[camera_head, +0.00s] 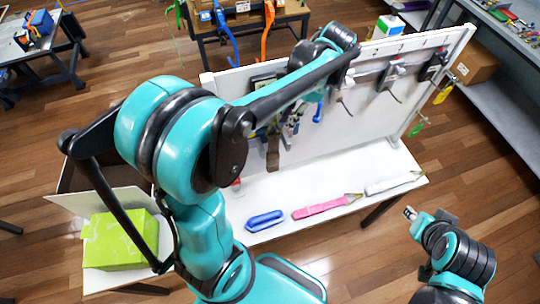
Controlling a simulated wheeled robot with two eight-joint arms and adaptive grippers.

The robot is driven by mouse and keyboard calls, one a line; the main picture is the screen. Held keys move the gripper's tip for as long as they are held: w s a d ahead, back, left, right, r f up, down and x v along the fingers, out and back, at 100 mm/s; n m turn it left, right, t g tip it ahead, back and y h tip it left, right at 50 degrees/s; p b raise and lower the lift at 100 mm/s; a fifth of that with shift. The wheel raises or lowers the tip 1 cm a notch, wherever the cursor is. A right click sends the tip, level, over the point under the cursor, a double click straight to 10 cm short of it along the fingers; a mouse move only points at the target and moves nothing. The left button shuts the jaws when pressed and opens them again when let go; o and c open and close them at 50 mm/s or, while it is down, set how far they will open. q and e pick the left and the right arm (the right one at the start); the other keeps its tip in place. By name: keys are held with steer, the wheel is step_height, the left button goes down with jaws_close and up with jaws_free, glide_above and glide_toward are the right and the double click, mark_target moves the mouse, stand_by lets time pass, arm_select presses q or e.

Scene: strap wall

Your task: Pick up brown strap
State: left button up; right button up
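A brown strap (273,158) hangs at the lower left of the white board (345,118), its lower end near the white shelf. My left arm reaches across the board, and its forearm hides part of the upper left. My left gripper (287,124) is by the board just above and beside the brown strap. It is small and mixed in with dark parts there, so I cannot tell if its fingers touch the strap or are closed. My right gripper (411,214) is at the lower right, away from the board, with its fingers unclear.
A blue strap (265,220), a pink strap (322,207) and a white strap (393,184) lie on the shelf (300,187). Dark clips hang on the board's right. A green box (118,240) stands at lower left. Floor is free in front of the shelf.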

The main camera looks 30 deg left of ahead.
arm_select(q)
glide_above(273, 153)
step_height(273, 153, down, 10)
steer(key=shift+w+a+f, duration=0.1)
steer(key=shift+w, duration=0.05)
jaws_close()
